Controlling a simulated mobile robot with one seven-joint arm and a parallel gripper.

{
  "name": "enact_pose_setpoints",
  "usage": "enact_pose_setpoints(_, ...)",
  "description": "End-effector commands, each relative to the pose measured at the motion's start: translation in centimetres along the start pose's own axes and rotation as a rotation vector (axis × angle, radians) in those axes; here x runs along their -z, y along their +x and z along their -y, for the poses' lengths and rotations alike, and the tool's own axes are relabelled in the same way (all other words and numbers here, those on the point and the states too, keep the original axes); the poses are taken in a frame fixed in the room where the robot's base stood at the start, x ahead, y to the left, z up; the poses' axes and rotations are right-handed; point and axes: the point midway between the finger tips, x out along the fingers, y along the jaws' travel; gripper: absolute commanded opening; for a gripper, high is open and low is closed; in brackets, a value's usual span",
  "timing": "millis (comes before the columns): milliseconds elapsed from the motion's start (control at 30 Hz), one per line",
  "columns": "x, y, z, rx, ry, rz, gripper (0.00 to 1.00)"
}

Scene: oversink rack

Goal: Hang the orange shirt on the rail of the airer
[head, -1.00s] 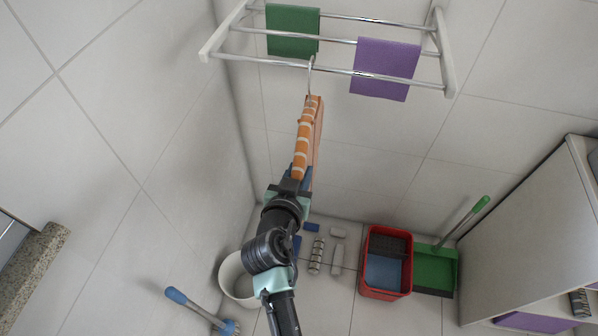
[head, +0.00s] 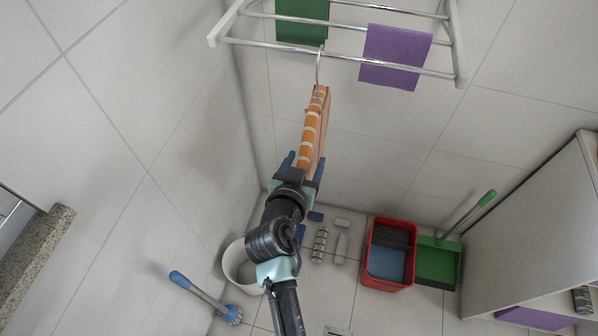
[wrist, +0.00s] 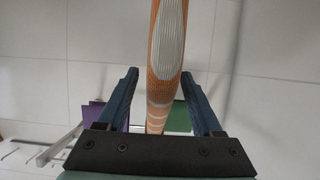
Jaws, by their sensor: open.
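The orange shirt (head: 313,128), with pale stripes, hangs below the front rail (head: 340,67) of the wall airer. Its metal hook (head: 319,68) reaches up to that rail and appears to be over it. My gripper (head: 303,172) is at the lower part of the shirt. Its two blue fingers are spread apart. In the wrist view the shirt (wrist: 162,88) passes between the open fingers (wrist: 165,100), with gaps visible on both sides. The fingers do not press on it.
A green cloth (head: 302,28) and a purple cloth (head: 394,57) hang on the airer. Below are a white bucket (head: 232,268), a brush (head: 205,297), a red bucket (head: 388,279) and a green dustpan (head: 437,264). A cabinet (head: 530,230) stands at right.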

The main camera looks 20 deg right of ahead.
Motion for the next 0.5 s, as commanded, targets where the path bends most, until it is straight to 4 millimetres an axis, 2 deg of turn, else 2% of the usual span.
enact_pose_setpoints(167,-0.1,-2.4,0.0,0.002,0.002,0.0,0.67)
enact_pose_setpoints(500,-0.1,-9.0,0.1,0.003,0.0,-0.002,0.67)
